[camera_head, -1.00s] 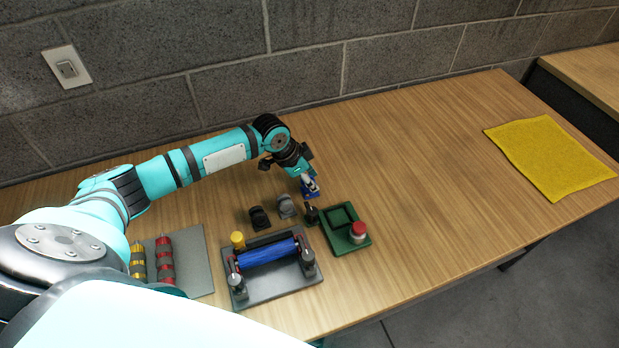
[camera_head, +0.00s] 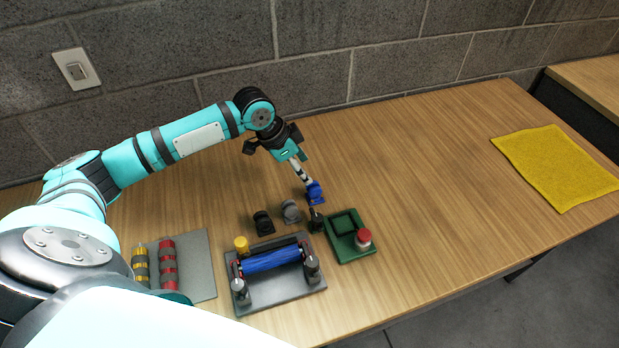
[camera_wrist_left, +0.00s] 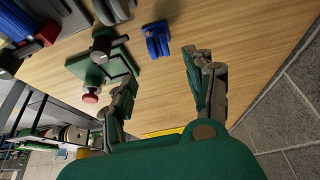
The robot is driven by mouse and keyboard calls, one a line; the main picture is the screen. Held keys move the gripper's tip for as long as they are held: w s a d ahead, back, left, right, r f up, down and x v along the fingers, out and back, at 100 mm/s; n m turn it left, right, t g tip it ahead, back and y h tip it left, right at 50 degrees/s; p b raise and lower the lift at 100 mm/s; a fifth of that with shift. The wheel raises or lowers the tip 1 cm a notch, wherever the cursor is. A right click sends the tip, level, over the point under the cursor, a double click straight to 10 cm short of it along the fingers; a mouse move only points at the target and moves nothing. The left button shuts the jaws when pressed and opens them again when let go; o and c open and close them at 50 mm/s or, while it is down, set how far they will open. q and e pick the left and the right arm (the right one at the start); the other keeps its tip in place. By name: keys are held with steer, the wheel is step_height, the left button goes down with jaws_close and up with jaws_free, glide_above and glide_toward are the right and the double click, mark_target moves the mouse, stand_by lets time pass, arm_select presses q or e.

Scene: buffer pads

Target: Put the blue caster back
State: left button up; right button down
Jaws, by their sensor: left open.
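The blue caster (camera_head: 315,193) stands on the bare wooden table, at the right end of a loose row with a grey caster (camera_head: 291,211) and a black caster (camera_head: 263,222). The blue caster also shows in the left wrist view (camera_wrist_left: 157,40), with table visible around it. My left gripper (camera_head: 302,178) is just above and behind the blue caster in the head view. In the left wrist view its two fingers (camera_wrist_left: 158,72) are spread, with nothing between them. The caster lies beyond the fingertips, apart from them. My right gripper is not in view.
A green tray (camera_head: 355,254) with a red-topped knob (camera_head: 363,238) and a dark post (camera_head: 317,220) stand close to the caster. A grey fixture (camera_head: 280,296) holds a blue roller (camera_head: 272,259). A yellow cloth (camera_head: 556,168) lies far right. The table between is clear.

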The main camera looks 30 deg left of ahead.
arm_select(q)
steer(key=shift+v, duration=1.5)
steer(key=shift+f, duration=0.1)
